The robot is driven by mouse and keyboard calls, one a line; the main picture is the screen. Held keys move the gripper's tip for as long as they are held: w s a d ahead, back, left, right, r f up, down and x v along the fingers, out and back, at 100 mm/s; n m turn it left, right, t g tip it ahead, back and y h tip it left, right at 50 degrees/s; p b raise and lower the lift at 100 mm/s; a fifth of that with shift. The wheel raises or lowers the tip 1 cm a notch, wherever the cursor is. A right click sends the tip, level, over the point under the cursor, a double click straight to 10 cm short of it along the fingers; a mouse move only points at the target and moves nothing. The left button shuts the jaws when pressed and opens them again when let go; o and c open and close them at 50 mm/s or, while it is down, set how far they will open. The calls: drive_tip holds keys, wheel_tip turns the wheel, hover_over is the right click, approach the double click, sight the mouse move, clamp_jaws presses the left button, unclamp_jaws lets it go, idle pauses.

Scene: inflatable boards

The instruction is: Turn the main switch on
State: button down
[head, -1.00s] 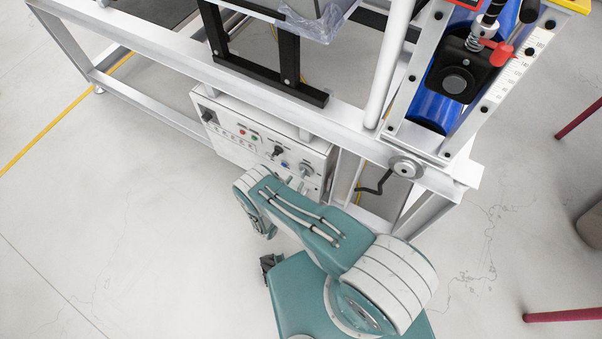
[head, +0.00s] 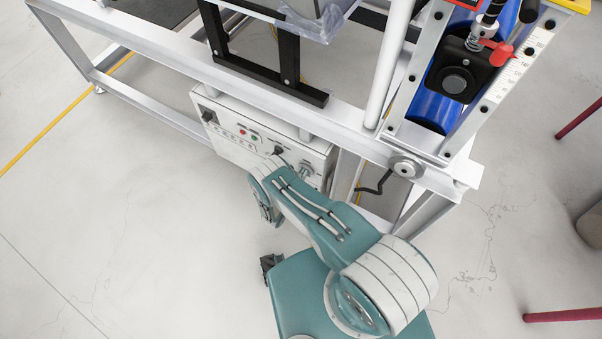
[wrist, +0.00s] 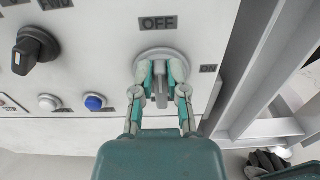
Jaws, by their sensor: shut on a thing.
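The main switch is a grey rotary handle (wrist: 161,90) on a round base, set on the white control panel. In the wrist view the label "OFF" (wrist: 158,23) is above it and "ON" (wrist: 208,69) is to its right. The handle stands roughly upright, in line with "OFF". My gripper (wrist: 162,80) is shut on the handle, one finger on each side. In the head view the switch (head: 307,168) shows at the right of the control box (head: 232,142), and my arm hides the gripper there.
A black knob (wrist: 36,50), a white button (wrist: 48,102) and a blue button (wrist: 95,102) sit left of the switch. Metal frame legs (wrist: 262,70) stand close to the right. A white beam (head: 290,115) runs above the box. The floor at left is clear.

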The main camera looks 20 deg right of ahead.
drive_tip(key=m, duration=0.6)
drive_tip(key=s+d+m, duration=0.1)
drive_tip(key=m, duration=0.2)
drive_tip(key=shift+s+d+f, duration=0.1)
drive_tip(key=shift+f, duration=0.3)
drive_tip(key=m, duration=0.4)
drive_tip(key=shift+s+d+f+m, duration=0.2)
drive_tip(key=shift+d+f+m, duration=0.05)
drive_tip(key=shift+f+m, duration=0.15)
drive_tip(key=shift+s+f+m, duration=0.1)
drive_tip(key=shift+f+m, duration=0.15)
drive_tip(key=shift+m, duration=0.75)
drive_tip(key=shift+f+m, duration=0.2)
drive_tip(key=shift+m, duration=0.8)
drive_tip(key=shift+d+f, duration=0.1)
drive_tip(key=c, duration=0.8)
unclamp_jaws()
drive_tip(key=shift+s, duration=0.1)
drive_tip(key=shift+o, duration=0.7)
